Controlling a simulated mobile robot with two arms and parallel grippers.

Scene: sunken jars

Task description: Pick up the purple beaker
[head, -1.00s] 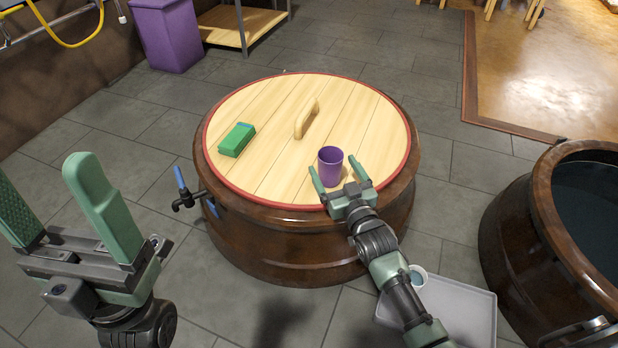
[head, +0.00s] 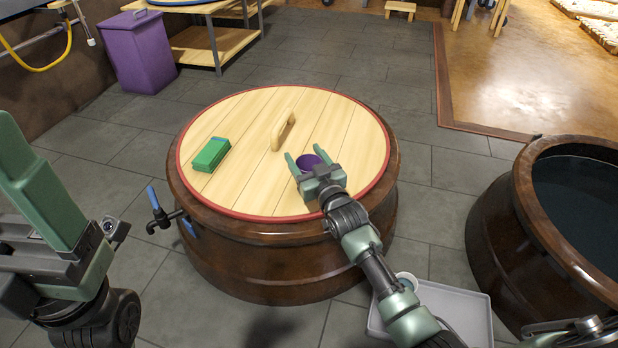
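The purple beaker (head: 309,162) stands on the wooden lid (head: 243,190) of a large brown jar, right of the lid's handle. Its lower part is hidden behind my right gripper (head: 306,161). The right gripper is open, with one finger on the left of the beaker and the other at its upper right. I cannot tell whether the fingers touch it. My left gripper (head: 30,185) is at the left edge, away from the lid. Only part of it is in view, and one green finger shows clearly.
A green box (head: 211,154) lies on the lid left of the handle (head: 284,132). A blue-handled tap (head: 160,212) sticks out of the jar's left side. An open jar (head: 500,200) of dark liquid stands at right. A grey tray (head: 458,308) with a small cup is on the floor.

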